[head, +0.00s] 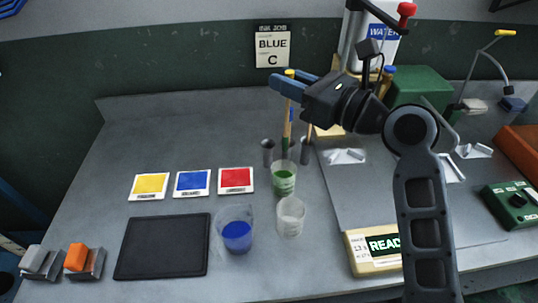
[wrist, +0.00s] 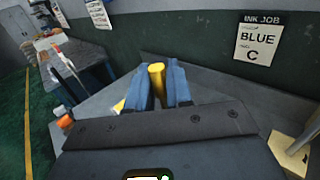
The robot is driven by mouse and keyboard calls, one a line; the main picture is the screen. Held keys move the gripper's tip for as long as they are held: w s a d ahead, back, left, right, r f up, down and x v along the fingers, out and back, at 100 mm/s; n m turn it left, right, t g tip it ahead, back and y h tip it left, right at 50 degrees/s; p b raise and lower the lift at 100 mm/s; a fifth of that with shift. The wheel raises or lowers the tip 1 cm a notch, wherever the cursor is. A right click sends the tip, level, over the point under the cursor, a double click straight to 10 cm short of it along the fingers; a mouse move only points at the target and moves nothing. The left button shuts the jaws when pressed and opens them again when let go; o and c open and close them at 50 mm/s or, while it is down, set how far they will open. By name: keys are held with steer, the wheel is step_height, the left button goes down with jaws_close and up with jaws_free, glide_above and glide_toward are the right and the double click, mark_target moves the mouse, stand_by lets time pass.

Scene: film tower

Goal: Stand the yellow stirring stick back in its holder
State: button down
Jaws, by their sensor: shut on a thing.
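My gripper (head: 283,86) is shut on the yellow stirring stick. The stick's yellow top (head: 289,73) pokes up above the blue fingers; in the wrist view the yellow end (wrist: 157,79) sits between the two fingers (wrist: 160,88). Its shaft hangs roughly upright, and its lower part looks greenish. The lower end is near the back of the green cup (head: 284,184); I cannot tell whether it is in the cup or behind it. Grey holder tubes stand at left (head: 268,152) and right (head: 305,152) of the shaft. Another stick (head: 310,126) shows above the right tube.
A blue-ink cup (head: 237,235) and a pale cup (head: 290,217) stand in front. Yellow, blue and red cards (head: 236,181) and a black mat (head: 162,246) lie left. A scale (head: 374,252) is front right. The back left counter is clear.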

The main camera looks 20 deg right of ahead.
steer(key=shift+w, duration=0.1)
steer(key=w, duration=0.8)
step_height(320, 180, down, 11)
steer(key=b, duration=0.9)
steer(key=shift+s+f+t, duration=0.2)
steer(key=shift+t, duration=0.2)
stand_by(0.4)
stand_by(0.3)
steer(key=c, duration=0.9)
jaws_free()
steer(key=shift+c, duration=0.2)
steer(key=shift+d, duration=0.1)
